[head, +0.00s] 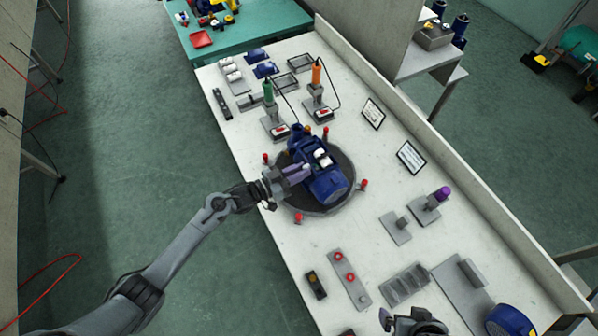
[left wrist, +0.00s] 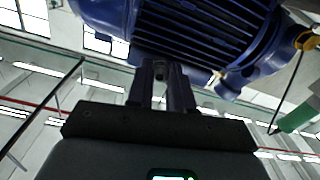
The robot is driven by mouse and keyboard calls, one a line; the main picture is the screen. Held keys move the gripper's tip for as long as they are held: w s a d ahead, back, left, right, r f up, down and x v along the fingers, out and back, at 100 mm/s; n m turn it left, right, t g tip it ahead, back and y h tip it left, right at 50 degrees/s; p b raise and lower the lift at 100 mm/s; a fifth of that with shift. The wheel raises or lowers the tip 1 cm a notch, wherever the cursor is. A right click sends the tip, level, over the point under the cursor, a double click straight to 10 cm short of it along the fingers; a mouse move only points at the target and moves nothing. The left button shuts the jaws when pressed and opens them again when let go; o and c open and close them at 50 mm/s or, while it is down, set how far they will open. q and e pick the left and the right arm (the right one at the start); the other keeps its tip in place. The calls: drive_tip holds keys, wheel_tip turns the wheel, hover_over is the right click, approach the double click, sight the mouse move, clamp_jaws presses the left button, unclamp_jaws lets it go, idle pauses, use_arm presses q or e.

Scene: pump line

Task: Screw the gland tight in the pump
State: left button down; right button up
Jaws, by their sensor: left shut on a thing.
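The blue pump (head: 325,184) lies on a dark round turntable (head: 318,208) in the middle of the bench. In the left wrist view its finned blue body (left wrist: 205,35) fills the top. My left gripper (head: 298,173) is at the pump's left side in the head view. In the left wrist view its two fingers (left wrist: 162,80) reach up to the pump's body and are shut on a small dark part, probably the gland (left wrist: 160,73), mostly hidden between them. My right gripper (head: 412,322) shows at the bottom edge of the head view, clear of the pump; its jaws are unclear.
Red-topped posts (head: 298,217) ring the turntable. A green-handled tool (head: 268,92) and an orange-handled tool (head: 316,73) stand behind it. A purple-topped piece (head: 441,194) stands on a block at right. Grey trays (head: 405,285) lie near the front.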

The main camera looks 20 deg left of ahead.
use_arm(q)
drive_tip(key=c, duration=1.1)
unclamp_jaws()
drive_tip(key=shift+d+r, duration=0.1)
drive_tip(key=shift+r, duration=0.1)
drive_tip(key=shift+f, duration=0.1)
drive_tip(key=shift+r+n+p, duration=0.2)
drive_tip(key=shift+n+p, duration=0.6)
drive_tip(key=shift+n, duration=0.4)
drive_tip(key=shift+f+n, duration=0.2)
drive_tip(key=shift+n, duration=0.4)
